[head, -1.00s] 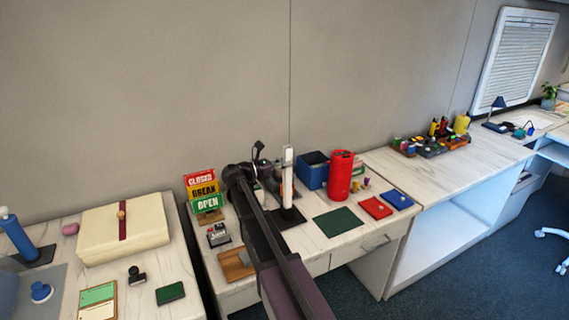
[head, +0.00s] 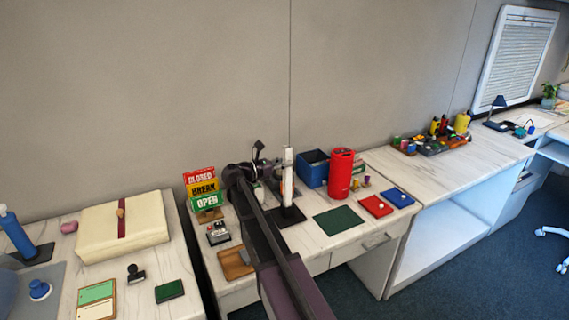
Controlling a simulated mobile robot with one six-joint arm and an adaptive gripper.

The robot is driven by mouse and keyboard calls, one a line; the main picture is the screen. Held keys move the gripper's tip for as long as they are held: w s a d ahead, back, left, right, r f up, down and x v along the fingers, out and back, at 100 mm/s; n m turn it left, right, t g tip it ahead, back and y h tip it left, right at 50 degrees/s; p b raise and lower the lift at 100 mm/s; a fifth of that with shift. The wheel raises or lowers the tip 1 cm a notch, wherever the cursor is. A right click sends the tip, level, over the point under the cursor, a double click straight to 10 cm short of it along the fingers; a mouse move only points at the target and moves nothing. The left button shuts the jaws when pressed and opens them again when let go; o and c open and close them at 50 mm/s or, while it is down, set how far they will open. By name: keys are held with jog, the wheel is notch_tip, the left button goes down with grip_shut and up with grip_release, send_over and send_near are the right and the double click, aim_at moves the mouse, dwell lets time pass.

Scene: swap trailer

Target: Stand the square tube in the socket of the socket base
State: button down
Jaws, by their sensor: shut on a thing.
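The square tube (head: 288,178) is a tall white upright bar in the middle of the head view. It stands over a flat dark base, which I take for the socket base (head: 292,217), on the middle desk. My gripper (head: 279,180) is shut on the tube, reaching it from the left. The fingers are small and partly hidden by my dark arm. The tube's lower end meets the dark base in the picture, but I cannot tell whether it is inside the socket or just above it.
A blue bin (head: 313,168) and a red canister (head: 341,174) stand close right of the tube. A sign stack (head: 202,193) is at the left. A green mat (head: 339,220) lies at the front right. A wooden tray (head: 236,262) is near the front edge.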

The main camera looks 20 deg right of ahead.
jog(key=shift+f, duration=0.25)
dwell(0.4)
jog(key=shift+c, duration=1.7)
grip_release()
jog(key=o, duration=0.3)
jog(key=shift+o, duration=0.2)
jog(key=shift+a+r, duration=0.1)
jog(key=shift+s+a+r+p, duration=0.1)
jog(key=shift+a+r+p, duration=0.4)
jog(key=shift+a, duration=0.45)
jog(key=shift+w+a+r+p, duration=0.1)
jog(key=shift+a+r+p, duration=0.3)
jog(key=shift+a, duration=0.6)
jog(key=shift+s+a+r+p, duration=0.1)
jog(key=shift+a+r+p, duration=0.4)
jog(key=shift+a, duration=0.45)
